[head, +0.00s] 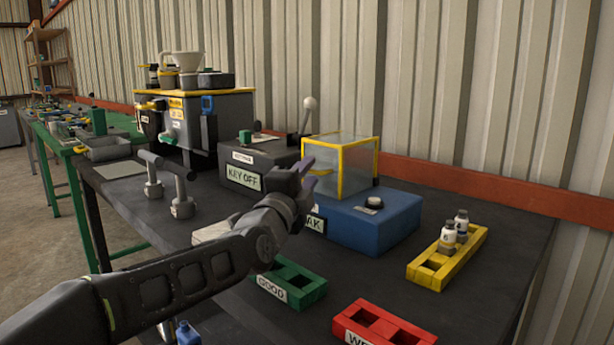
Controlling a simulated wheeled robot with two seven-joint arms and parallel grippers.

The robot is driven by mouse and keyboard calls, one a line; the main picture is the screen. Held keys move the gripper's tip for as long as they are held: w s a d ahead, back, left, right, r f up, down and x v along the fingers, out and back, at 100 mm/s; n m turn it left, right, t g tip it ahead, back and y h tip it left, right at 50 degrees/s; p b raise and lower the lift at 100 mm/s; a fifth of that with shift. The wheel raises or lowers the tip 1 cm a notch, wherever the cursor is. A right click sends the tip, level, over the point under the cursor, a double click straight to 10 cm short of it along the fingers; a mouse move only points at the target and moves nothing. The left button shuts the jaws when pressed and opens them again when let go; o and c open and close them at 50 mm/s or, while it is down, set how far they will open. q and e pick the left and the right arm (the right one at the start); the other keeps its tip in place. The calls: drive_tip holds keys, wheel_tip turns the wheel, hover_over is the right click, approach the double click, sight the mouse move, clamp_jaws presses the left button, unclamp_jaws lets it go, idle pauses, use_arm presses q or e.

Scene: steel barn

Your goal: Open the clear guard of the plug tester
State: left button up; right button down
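The plug tester is a blue box (370,222) on the dark bench, with a label partly hidden by my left arm and a dark round part with a pale top at its front right. Its clear guard (349,160), a see-through cover with yellow edges, sits down over the box's rear left part and looks closed. My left gripper (308,173) is at the guard's left front side, its purple-tipped fingers a little apart with nothing seen between them. Whether a finger touches the guard I cannot tell. My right gripper is not in view.
A yellow rack (440,271) with small bottles stands right; green (306,294) and red (372,311) trays lie in front. A grey "KEY OFF" box (243,156) with a white-knobbed lever (310,103) stands behind left. Two grey-handled tools (182,207) are at left.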

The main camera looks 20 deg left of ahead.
use_arm(q)
clamp_jaws()
idle(1.4)
